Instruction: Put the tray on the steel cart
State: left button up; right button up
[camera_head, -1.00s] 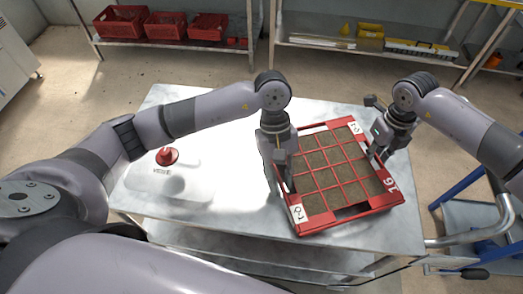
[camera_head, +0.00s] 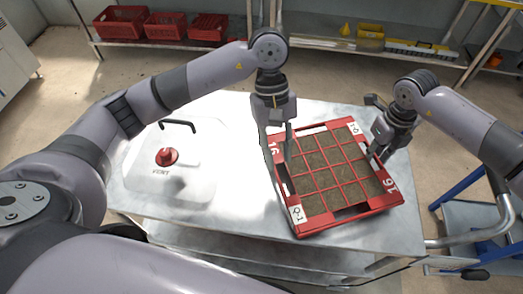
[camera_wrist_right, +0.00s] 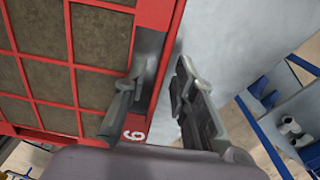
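The red tray (camera_head: 301,229), with a grid over brown soil, lies flat on the right part of the steel cart (camera_head: 240,215). My left gripper (camera_head: 279,152) is above the tray's left rim, fingers apart and pointing down, holding nothing. My right gripper (camera_head: 379,154) is at the tray's right rim. In the right wrist view the tray's red rim (camera_wrist_right: 158,15) runs between the right gripper's fingers (camera_wrist_right: 155,108). One finger is at the slot inside the rim, the other outside it with a gap. The right gripper is open.
A pale panel with a red knob (camera_head: 167,156) and a black handle (camera_head: 178,124) is on the left of the cart top. A blue frame (camera_head: 460,187) stands at the right. Red crates (camera_head: 122,22) sit on a shelf behind.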

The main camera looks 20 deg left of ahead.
notch_tip(320, 180, up, 12)
jog(key=shift+f, duration=0.25)
jog(key=shift+f, duration=0.1)
dwell(0.5)
